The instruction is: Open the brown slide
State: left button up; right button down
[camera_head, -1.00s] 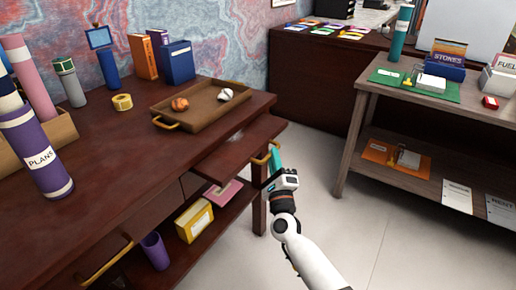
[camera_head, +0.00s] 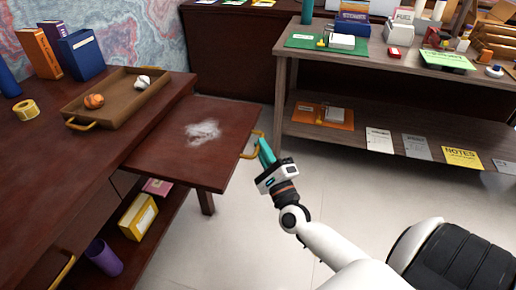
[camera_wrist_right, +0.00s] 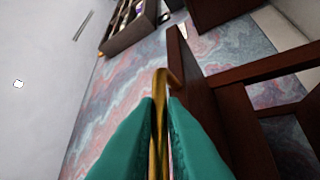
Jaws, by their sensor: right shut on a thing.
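The brown slide (camera_head: 185,160) is a flat reddish-brown board that extends from the desk's right side in the head view. A whitish smudge (camera_head: 203,132) lies on its top. Its brass handle (camera_head: 252,146) is on the slide's right end. My right gripper (camera_head: 264,150) is at that handle, with teal fingers. In the right wrist view the handle (camera_wrist_right: 160,90) stands between the two teal fingers (camera_wrist_right: 159,125), which are shut on it. My left gripper is not in view.
A wooden tray (camera_head: 112,110) with small shell-like objects sits on the desk (camera_head: 60,175). A two-tier shelf table (camera_head: 290,80) stands at the back right. Open floor (camera_head: 335,190) lies to the right of the slide. A yellow box (camera_head: 138,216) sits on the lower shelf.

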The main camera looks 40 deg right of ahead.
jog(key=c, duration=1.5)
grip_release()
pick_arm(q)
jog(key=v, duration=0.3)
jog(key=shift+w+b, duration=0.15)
jog(key=shift+b, duration=0.25)
pick_arm(e)
jog(key=v, duration=1.2)
